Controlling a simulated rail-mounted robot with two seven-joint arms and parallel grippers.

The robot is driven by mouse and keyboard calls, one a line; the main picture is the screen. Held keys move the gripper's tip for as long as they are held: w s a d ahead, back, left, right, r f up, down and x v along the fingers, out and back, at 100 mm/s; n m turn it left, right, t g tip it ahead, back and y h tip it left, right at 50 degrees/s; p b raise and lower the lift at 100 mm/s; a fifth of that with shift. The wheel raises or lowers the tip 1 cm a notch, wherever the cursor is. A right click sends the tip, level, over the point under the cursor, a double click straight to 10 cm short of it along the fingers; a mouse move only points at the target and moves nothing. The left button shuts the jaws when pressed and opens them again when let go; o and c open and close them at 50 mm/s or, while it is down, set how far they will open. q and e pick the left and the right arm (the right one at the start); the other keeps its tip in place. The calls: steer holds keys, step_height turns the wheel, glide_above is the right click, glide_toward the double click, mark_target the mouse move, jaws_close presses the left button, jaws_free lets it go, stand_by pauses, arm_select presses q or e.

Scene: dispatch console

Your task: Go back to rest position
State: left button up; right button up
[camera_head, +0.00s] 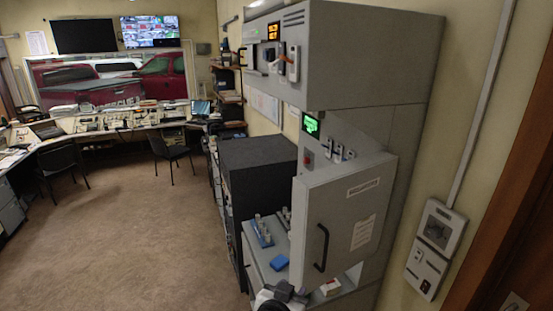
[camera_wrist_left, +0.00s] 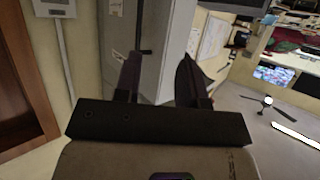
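My left gripper (camera_wrist_left: 158,78) shows in the left wrist view with its two dark fingers apart. Nothing is between the fingers, and the grey cabinet and its dark handle show beyond them. At the bottom edge of the head view a white and dark piece of one of my arms (camera_head: 282,294) stands in front of the cabinet's lower part. It is cut off by the picture edge, and I cannot tell which arm it is or whether its fingers are open.
The grey cabinet (camera_head: 345,70) has a door (camera_head: 340,215) with a black handle (camera_head: 322,248). Left of the door, a shelf holds a blue rack (camera_head: 262,238) and a blue block (camera_head: 279,262). A dark cabinet (camera_head: 255,165) stands behind. Open carpet (camera_head: 140,235) lies to the left.

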arm_select(q)
steer(key=s+a+f+n+g+y, duration=0.1)
steer(key=s+a+f+g+y, duration=0.1)
steer(key=s+a+f, duration=0.55)
steer(key=s+a+f+n+g+y, duration=0.1)
steer(key=s+a+f+n, duration=0.1)
steer(key=s+a, duration=0.95)
steer(key=s+a+f+g+y, duration=0.1)
steer(key=s+a+f+g, duration=0.2)
steer(key=s+f, duration=0.4)
steer(key=s+a+f+g+y, duration=0.1)
steer(key=s+a+f+g, duration=0.1)
steer(key=s+f, duration=0.6)
steer(key=s+a, duration=0.1)
steer(key=s, duration=0.3)
steer(key=shift+s+g, duration=0.3)
steer(key=shift+g, duration=0.1)
steer(key=shift+f, duration=0.1)
